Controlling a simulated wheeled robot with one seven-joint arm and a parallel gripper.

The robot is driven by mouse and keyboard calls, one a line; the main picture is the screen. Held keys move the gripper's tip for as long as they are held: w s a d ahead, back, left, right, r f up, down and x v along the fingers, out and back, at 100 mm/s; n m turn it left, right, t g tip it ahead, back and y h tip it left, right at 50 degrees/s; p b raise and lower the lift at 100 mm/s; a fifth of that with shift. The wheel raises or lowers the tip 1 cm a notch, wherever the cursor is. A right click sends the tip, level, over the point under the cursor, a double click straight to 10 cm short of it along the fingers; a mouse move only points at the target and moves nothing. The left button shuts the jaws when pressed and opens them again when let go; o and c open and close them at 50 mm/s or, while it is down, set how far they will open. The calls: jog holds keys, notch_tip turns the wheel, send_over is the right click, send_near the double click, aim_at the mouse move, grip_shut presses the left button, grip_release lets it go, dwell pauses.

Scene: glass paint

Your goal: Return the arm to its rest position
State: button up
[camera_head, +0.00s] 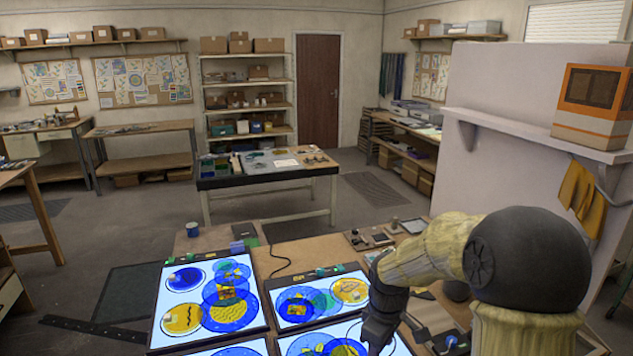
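My arm (430,252) reaches in from the right side of the picture and bends down over the right part of the workbench. Its dark end, my gripper (380,335), points downward beside the lit panels. The fingertips are too dark and small to tell whether they are open or shut, and I see nothing clearly held. A lit panel with round blue and yellow glass pieces (205,303) lies at the left. A second lit panel (320,297) lies right of it, and a third (345,338) is partly cut off at the bottom edge.
A blue cup (192,229) stands at the bench's back left. Small items lie at the back right of the bench. A pale partition with a shelf (530,128) holds an orange box (592,105) at the right. A central table (270,178) stands beyond open floor.

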jog(key=s+d+m+t, duration=0.1)
jog(key=s+m, duration=0.9)
jog(key=s, duration=0.4)
jog(key=shift+r+t, duration=0.3)
jog(key=shift+t, duration=0.1)
jog(key=shift+c, duration=0.2)
